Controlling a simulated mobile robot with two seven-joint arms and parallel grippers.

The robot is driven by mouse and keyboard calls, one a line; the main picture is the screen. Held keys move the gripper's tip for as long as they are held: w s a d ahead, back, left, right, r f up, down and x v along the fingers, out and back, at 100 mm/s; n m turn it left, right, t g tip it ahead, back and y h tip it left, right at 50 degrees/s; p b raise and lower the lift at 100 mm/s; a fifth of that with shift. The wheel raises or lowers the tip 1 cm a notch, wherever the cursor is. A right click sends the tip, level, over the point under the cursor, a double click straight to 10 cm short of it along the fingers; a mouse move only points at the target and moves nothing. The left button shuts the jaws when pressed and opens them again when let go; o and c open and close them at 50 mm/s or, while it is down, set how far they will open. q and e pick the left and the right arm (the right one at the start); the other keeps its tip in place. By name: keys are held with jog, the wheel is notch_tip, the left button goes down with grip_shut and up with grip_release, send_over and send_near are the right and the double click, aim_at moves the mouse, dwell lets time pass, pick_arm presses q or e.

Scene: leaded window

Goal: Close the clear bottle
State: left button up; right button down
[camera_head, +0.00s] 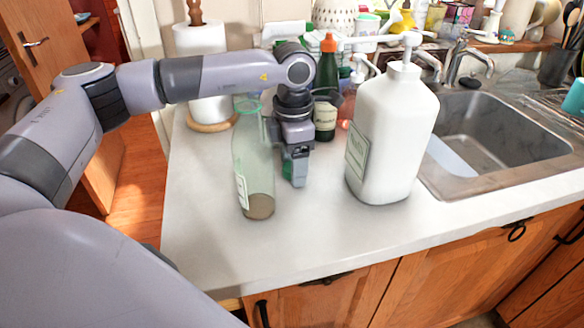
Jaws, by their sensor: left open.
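A clear, pale green bottle (255,165) with a small label stands upright on the light countertop. Its neck reaches up to a green-tinted rim near my left forearm. No separate cap can be made out on it. My left gripper (296,168) points down just right of the bottle, close to its side; I cannot tell if they touch. The gripper is open. A small green thing (287,171) shows at its fingers, partly hidden; I cannot tell if it is between them or behind. My right gripper is not in view.
A big white pump bottle (393,135) stands right of the gripper. A dark green bottle with an orange cap (327,85) and a paper towel roll (200,40) stand behind. The sink (490,125) is at the right. The front countertop (300,235) is clear.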

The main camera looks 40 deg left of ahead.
pick_arm(q)
jog(key=c, duration=1.1)
notch_tip(320, 180, up, 20)
jog(key=shift+r+p, duration=0.1)
jog(key=shift+p, duration=0.25)
